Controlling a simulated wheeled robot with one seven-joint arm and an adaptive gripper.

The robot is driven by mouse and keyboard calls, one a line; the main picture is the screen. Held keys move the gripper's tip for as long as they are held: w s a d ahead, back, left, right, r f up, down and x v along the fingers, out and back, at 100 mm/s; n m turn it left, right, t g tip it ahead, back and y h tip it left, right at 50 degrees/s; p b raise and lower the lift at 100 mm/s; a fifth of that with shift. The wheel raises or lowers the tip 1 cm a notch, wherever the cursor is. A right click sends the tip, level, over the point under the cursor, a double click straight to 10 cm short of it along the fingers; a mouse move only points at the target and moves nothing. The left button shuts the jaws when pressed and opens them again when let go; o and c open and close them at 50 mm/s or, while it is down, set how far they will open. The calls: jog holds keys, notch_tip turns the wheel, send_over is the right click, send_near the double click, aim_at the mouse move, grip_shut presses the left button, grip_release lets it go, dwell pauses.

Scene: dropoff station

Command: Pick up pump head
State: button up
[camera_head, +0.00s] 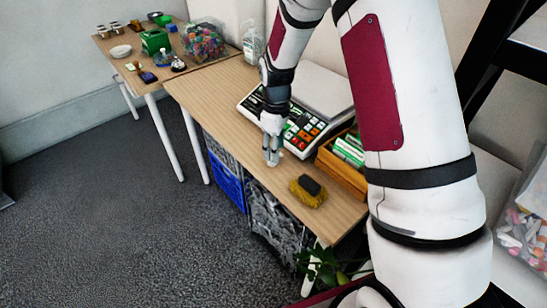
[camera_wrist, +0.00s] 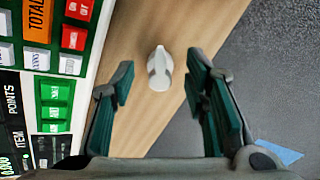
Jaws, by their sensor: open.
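The pump head (camera_wrist: 160,70) is a small white piece with a narrow ridge along its top. It lies on the wooden table in the wrist view, between the tips of my two fingers and a little beyond them. My gripper (camera_wrist: 158,88) is open, with a dark green pad on each finger, and nothing is held. In the head view my gripper (camera_head: 272,155) points down close to the table's front edge, beside the calculator-like machine. There the pump head cannot be told apart from the fingertips.
The keyed machine (camera_head: 305,130) stands close behind my gripper. A yellow brush (camera_head: 308,191) and a wooden box (camera_head: 341,170) with green packs are to the right. A clear bottle (camera_head: 252,44) stands at the back. The table (camera_head: 205,88) is bare to the left.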

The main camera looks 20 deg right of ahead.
jog(key=shift+f, duration=1.25)
jog(key=c, duration=0.9)
jog(key=shift+o, duration=0.2)
jog(key=shift+r, duration=0.1)
